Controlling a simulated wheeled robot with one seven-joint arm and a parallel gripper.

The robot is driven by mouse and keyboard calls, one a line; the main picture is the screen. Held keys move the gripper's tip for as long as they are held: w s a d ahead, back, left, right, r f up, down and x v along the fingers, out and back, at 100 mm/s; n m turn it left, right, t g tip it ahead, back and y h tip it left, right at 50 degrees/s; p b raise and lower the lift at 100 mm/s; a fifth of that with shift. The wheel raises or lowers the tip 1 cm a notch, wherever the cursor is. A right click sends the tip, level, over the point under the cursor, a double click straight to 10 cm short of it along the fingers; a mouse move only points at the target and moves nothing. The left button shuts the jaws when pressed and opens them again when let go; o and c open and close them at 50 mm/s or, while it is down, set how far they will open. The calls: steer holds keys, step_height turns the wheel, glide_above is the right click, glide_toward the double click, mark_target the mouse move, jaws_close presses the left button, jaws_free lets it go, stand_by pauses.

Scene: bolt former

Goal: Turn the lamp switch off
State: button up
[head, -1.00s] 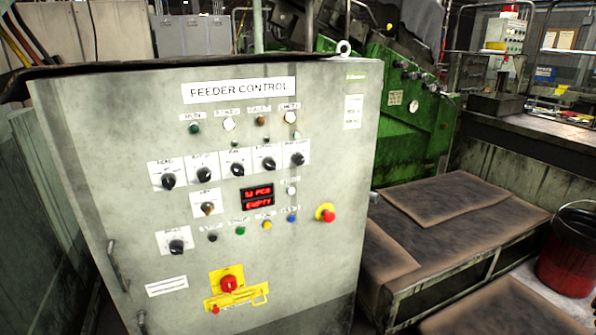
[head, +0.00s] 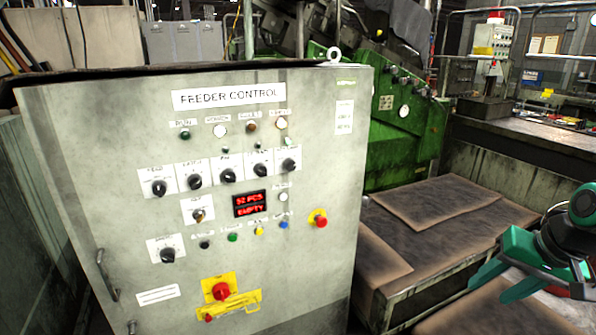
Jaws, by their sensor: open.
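The grey feeder control cabinet (head: 60,200) fills the left and middle of the head view. A row of black rotary knobs on white plates (head: 228,175) crosses its front. A separate black knob (head: 167,255) sits lower left, and a key-like switch (head: 198,215) sits above and right of it. The small labels are too blurred to tell which is the lamp switch. My gripper (head: 495,291), with teal fingers, is at the lower right edge. It is open and empty, well to the right of the cabinet and touching none of its controls.
A red display (head: 250,204) reads "EMPTY" on its lower line. Coloured buttons (head: 232,238), a red emergency stop (head: 321,221) and a yellow-mounted red main switch (head: 221,291) are also on the cabinet. A brown-topped low platform (head: 440,235) lies to the right, before a green machine (head: 400,150).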

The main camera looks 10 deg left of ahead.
steer(key=w+a+t+y, duration=0.2)
steer(key=w+a+y, duration=0.1)
steer(key=w+a, duration=0.6)
steer(key=m+t+y, duration=0.3)
steer(key=t+y, duration=0.2)
steer(key=y, duration=0.5)
glide_toward(294, 167)
steer(key=x, duration=0.9)
steer(key=shift+w+d+f, duration=0.1)
steer(key=c, duration=1)
